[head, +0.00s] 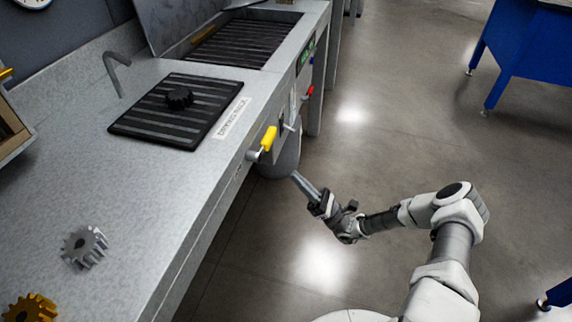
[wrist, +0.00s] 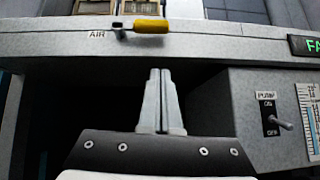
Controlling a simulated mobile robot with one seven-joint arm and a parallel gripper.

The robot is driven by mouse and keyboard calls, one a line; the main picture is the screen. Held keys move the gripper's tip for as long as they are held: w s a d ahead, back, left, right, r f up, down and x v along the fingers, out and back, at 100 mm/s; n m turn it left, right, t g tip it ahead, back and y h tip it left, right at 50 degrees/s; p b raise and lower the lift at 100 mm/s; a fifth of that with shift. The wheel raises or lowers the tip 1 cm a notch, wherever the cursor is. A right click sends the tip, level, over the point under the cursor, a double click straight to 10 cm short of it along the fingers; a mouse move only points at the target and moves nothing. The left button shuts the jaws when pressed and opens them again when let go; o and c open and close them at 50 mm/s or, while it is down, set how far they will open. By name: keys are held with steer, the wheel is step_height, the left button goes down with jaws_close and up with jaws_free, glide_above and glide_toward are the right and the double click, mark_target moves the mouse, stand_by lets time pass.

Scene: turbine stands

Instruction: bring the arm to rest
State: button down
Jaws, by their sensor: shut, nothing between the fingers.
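My gripper (head: 300,178) is shut and empty. In the head view it is off the bench's front edge, a little below and to the right of a yellow-handled lever. In the wrist view my gripper (wrist: 160,74) points up at the bench front, with both fingers together. The yellow lever (head: 268,139) is on the bench's front edge; in the wrist view this lever (wrist: 149,27) lies level beside a label reading AIR. I cannot tell the exact gap between the fingertips and the bench.
The grey bench (head: 75,165) fills the left. On it are a black ribbed mat (head: 150,126) with a dark gear (head: 179,97), a grey gear (head: 84,246) and a yellow gear (head: 30,309). A pump switch (wrist: 282,123) is right of the gripper. Open floor (head: 400,110) lies right.

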steer(key=s+a+r+n+g+h, duration=0.4)
steer(key=s+r+n+g+h, duration=0.75)
steer(key=n+g, duration=0.55)
steer(key=s+d+r+n+t+h, duration=0.7)
steer(key=s+d+r+t+h, duration=0.5)
steer(key=r, duration=0.3)
step_height(320, 180, up, 24)
steer(key=h+p, duration=0.1)
steer(key=p, duration=2.3)
steer(key=shift+a, duration=0.25)
